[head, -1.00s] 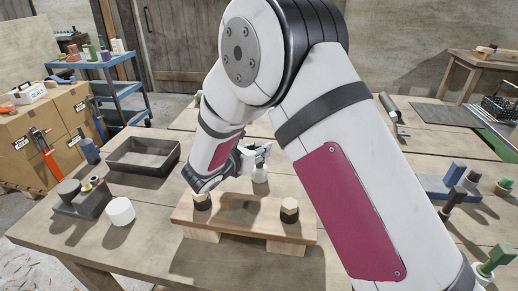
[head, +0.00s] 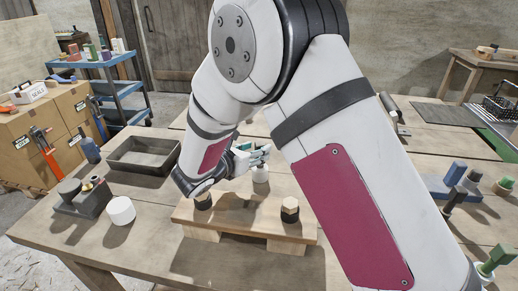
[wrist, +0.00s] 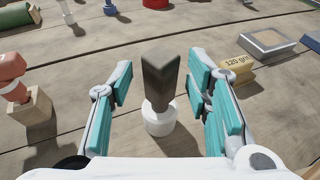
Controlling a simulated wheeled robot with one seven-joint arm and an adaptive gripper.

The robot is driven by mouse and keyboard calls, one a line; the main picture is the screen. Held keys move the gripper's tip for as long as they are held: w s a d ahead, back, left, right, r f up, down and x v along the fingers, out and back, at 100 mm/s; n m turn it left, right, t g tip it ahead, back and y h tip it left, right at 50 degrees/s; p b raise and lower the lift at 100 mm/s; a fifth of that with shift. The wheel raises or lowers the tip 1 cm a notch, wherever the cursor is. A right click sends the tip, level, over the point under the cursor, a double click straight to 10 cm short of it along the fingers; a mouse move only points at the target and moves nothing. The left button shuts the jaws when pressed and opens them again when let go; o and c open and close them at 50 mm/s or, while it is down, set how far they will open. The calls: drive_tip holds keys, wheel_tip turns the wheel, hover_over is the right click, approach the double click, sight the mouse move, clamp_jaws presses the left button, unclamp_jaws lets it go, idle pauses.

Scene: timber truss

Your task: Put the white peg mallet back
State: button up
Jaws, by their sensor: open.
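The white peg mallet (wrist: 160,95) stands upright on the table in the wrist view, with a round white lower part and a dark grey block-shaped upper part. My gripper (wrist: 161,78) is open, its teal-padded fingers on either side of the grey part with a visible gap at each side.
The low wooden stand (head: 245,218) with two dark-and-wood pegs is in front of my gripper. A white cylinder (head: 120,210), a grey holder block (head: 82,200) and an empty dark tray (head: 142,155) are to the left. A "120 grit" block (wrist: 238,72) lies right of the mallet.

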drive_tip(key=v, duration=0.9)
drive_tip(key=shift+d+r, duration=0.1)
drive_tip(key=shift+r, duration=0.05)
drive_tip(key=s+d+r+m+g, duration=0.3)
drive_tip(key=s+d+m, duration=0.1)
drive_tip(key=d, duration=0.3)
drive_tip(key=s+d+r+m+g+h, duration=0.1)
drive_tip(key=s+d+r+m+g, duration=0.15)
drive_tip(key=d+m, duration=0.4)
drive_tip(key=s+d+r+m+g, duration=0.3)
drive_tip(key=s+d+r, duration=0.1)
drive_tip(key=d, duration=0.4)
drive_tip(key=s+d+r+m+y, duration=0.1)
drive_tip(key=s+d+m+y, duration=0.1)
drive_tip(key=s+m+y, duration=0.7)
drive_tip(key=shift+s+d+r+m, duration=0.2)
drive_tip(key=shift+s+d+m, duration=0.15)
drive_tip(key=shift+s+m, duration=4.15)
drive_tip(key=shift+s+r+n, duration=0.1)
drive_tip(key=shift+s+n, duration=0.9)
drive_tip(key=shift+n, duration=0.05)
